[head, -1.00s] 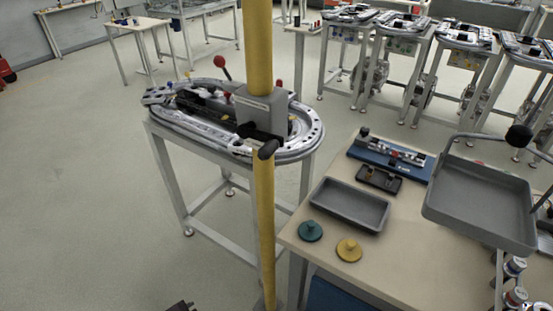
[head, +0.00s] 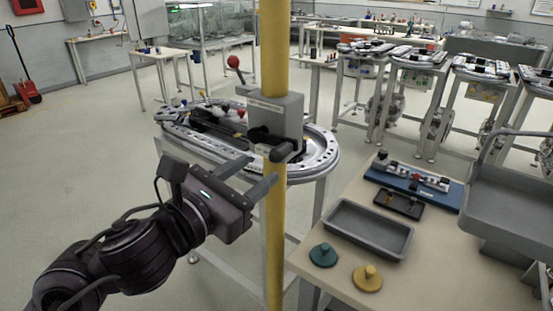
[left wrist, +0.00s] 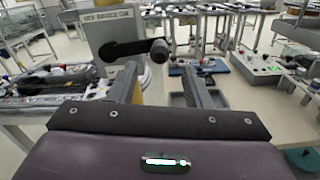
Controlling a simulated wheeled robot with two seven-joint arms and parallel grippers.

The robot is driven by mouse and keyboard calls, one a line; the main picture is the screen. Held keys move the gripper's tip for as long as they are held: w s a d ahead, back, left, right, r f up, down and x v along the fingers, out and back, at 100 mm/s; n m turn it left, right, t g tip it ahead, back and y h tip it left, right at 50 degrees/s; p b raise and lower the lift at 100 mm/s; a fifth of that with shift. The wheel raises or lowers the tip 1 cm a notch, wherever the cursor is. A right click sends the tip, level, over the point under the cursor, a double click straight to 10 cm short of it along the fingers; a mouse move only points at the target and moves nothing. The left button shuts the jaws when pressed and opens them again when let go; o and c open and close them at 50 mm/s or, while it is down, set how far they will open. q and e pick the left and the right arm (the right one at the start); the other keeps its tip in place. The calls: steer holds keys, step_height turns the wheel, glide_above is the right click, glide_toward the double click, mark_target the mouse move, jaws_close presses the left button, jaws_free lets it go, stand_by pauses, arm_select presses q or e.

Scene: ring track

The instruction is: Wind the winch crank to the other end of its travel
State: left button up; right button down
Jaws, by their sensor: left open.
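The winch is a grey box (head: 275,116) on a yellow post (head: 273,50), and it also shows in the left wrist view (left wrist: 112,24). Its black crank arm (left wrist: 124,50) points right and ends in a dark round handle (left wrist: 158,50); the handle (head: 284,152) shows in the head view too. My left gripper (head: 256,170) is open and empty, just below and left of the handle. In the left wrist view the handle appears between and slightly above the two fingertips (left wrist: 161,70), with no visible contact. My right gripper is in neither current view.
A ring-track table (head: 318,160) stands behind the post, with a red-knobbed lever (head: 233,62). At right, a wooden-topped bench (head: 340,268) holds a grey tray (head: 405,245), a blue-based fixture (head: 445,190), and green (head: 323,257) and yellow (head: 367,282) knobbed discs. Open floor lies left.

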mark_target(272, 159)
arm_select(q)
steer(key=p+x, duration=0.1)
steer(key=x, duration=0.6)
steer(key=shift+c, duration=0.5)
jaws_close()
